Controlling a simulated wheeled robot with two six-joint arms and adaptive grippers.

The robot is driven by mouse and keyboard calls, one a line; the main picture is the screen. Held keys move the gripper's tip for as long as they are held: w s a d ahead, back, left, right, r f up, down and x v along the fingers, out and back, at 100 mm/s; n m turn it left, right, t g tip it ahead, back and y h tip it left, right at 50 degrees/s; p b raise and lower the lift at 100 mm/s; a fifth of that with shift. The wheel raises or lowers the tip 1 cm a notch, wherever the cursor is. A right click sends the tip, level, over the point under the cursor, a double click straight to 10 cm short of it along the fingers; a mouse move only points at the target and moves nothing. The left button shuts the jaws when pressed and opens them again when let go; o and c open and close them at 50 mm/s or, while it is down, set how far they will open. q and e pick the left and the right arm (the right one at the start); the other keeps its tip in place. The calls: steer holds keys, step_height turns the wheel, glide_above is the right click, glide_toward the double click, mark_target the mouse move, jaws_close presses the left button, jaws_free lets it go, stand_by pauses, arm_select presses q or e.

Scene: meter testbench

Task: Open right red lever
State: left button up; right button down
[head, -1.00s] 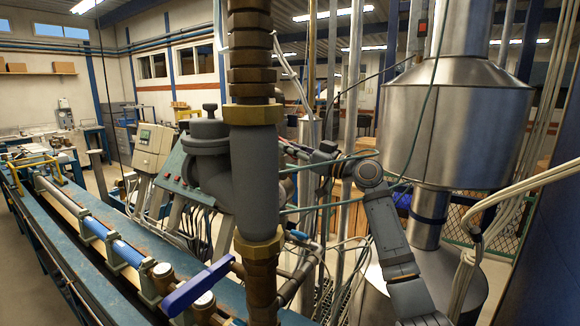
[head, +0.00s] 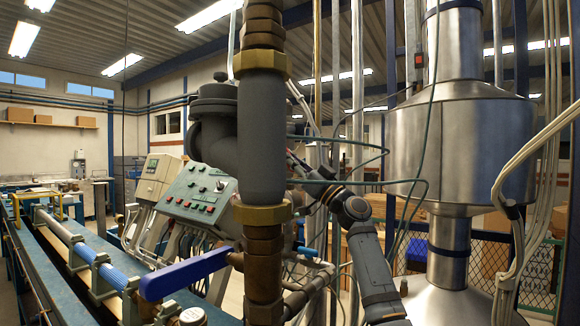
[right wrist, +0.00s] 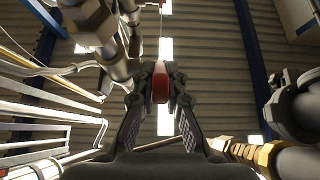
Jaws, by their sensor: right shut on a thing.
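The red lever (right wrist: 160,88) shows in the right wrist view between the fingertips of my right gripper (right wrist: 161,78), which is shut on it. In the head view my right arm comes up from the bottom right, and its gripper is mostly hidden behind the thick upright pipe (head: 264,140). The lever cannot be made out clearly there, so how far it is turned cannot be told. My left gripper is in neither current view.
A blue lever (head: 186,274) sticks out left of the pipe over the bench (head: 60,262). A control panel (head: 195,195) stands behind it. A big steel vessel (head: 455,150) stands right of my arm. Loose cables (head: 420,215) hang near the arm.

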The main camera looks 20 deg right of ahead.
steer(key=shift+f, duration=0.1)
steer(key=c, duration=1.4)
jaws_free()
steer(key=v, duration=1.2)
